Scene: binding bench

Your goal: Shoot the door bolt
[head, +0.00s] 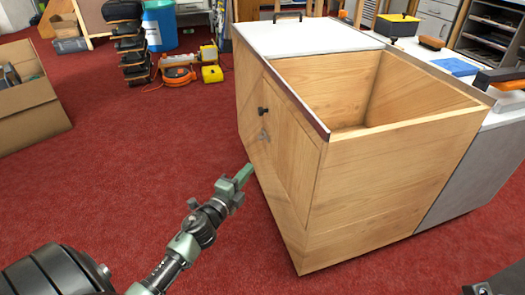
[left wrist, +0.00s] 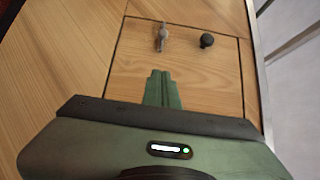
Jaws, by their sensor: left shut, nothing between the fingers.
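The wooden cabinet (head: 400,165) stands right of centre in the head view, with a small door (head: 290,150) in its left face. A black round knob (head: 262,110) sits on the door, and a small grey bolt (head: 264,135) is beside it. In the left wrist view the bolt (left wrist: 162,38) and the dark knob (left wrist: 207,40) lie side by side near the door's edge. My left gripper (head: 243,174) is shut and empty, its green fingertips (left wrist: 161,88) pointing at the door, short of the bolt. Whether they touch the door is unclear.
The cabinet top has a deep open bin (head: 345,100) and a white surface (head: 300,37). A cardboard box (head: 30,100) stands at the left. Stacked black bins (head: 128,45) and an orange cable reel (head: 178,75) are at the back. Red carpet between is clear.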

